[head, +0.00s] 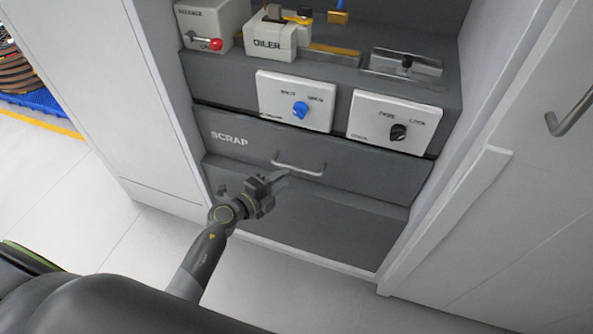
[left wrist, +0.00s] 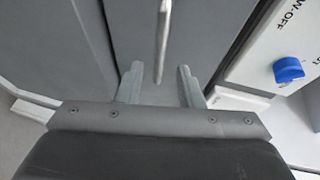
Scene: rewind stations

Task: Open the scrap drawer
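The scrap drawer (head: 350,167) is a dark grey front marked SCRAP in the lower part of the cabinet, and it looks shut. Its metal bar handle (head: 299,168) is at the middle of the front. My left gripper (head: 277,177) is just below and left of the handle in the head view. In the left wrist view my left gripper (left wrist: 160,84) is open, its two fingers apart with nothing between them. The handle (left wrist: 162,42) lies ahead, lined up with the gap between the fingers. My right gripper is in neither view.
Above the drawer are two white panels, one with a blue knob (head: 300,109) and one with a black knob (head: 398,132). The oiler box (head: 272,38) and a box with a red-tipped lever (head: 214,44) stand on the shelf. White cabinet walls flank the bay. The floor in front is clear.

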